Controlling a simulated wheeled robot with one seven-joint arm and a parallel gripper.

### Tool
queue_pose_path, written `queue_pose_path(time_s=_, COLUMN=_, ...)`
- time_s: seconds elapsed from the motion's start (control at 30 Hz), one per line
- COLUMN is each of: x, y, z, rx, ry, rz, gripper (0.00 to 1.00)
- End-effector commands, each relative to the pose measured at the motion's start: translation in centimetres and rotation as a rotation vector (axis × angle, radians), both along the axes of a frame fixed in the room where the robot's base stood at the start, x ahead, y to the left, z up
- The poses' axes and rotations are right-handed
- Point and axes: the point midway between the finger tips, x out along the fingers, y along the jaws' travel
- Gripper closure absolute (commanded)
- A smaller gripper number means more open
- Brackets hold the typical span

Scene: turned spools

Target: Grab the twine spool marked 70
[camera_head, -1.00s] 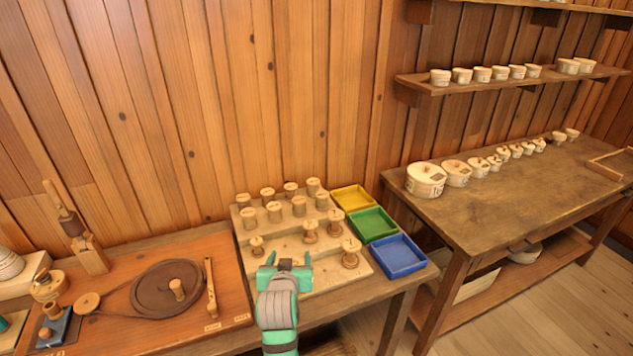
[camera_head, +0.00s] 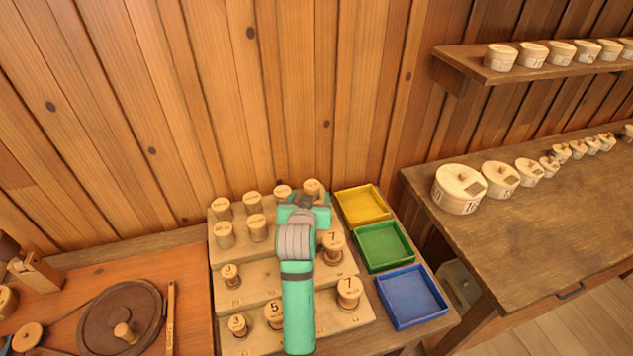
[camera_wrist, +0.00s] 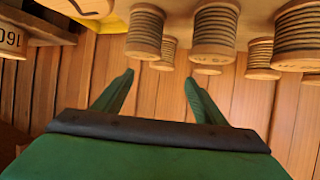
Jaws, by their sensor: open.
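Turned wooden spools stand in rows on a stepped wooden rack (camera_head: 352,318). Numbers 3, 5 and 7 show on some front tops; I cannot read a 70 on any spool. A back-row spool (camera_head: 312,188) stands just beyond my gripper (camera_head: 305,205), which is above the rack's rear steps. My arm hides spools in the middle. In the wrist view, the image looks inverted: twine-wound spools (camera_wrist: 215,34) and (camera_wrist: 145,32) hang from the top. My gripper (camera_wrist: 163,92) is open there, with nothing between its fingers.
Yellow (camera_head: 363,205), green (camera_head: 383,246) and blue (camera_head: 412,297) trays stand right of the rack. A table with lidded round boxes (camera_head: 459,189) is farther right. A turntable disc (camera_head: 118,315) lies on the left bench. The plank wall (camera_head: 300,90) rises close behind the rack.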

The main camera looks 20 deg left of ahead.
Motion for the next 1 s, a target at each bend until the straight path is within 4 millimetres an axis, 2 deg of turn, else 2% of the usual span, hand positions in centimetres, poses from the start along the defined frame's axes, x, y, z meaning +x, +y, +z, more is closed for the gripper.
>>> queue_pose_path(time_s=0.3, x=3.9, y=0.5, z=-1.8, rx=0.000, ry=0.001, rz=-0.004, gripper=0.35)
queue_pose_path(time_s=0.57, x=5.3, y=1.1, z=-2.6, rx=0.000, ry=0.000, rz=-0.001, gripper=0.35)
queue_pose_path(time_s=0.8, x=8.1, y=2.3, z=-3.9, rx=0.000, ry=0.001, rz=0.000, gripper=0.35)
queue_pose_path(time_s=1.0, x=9.2, y=2.5, z=-4.5, rx=0.000, ry=0.000, rz=0.000, gripper=0.35)
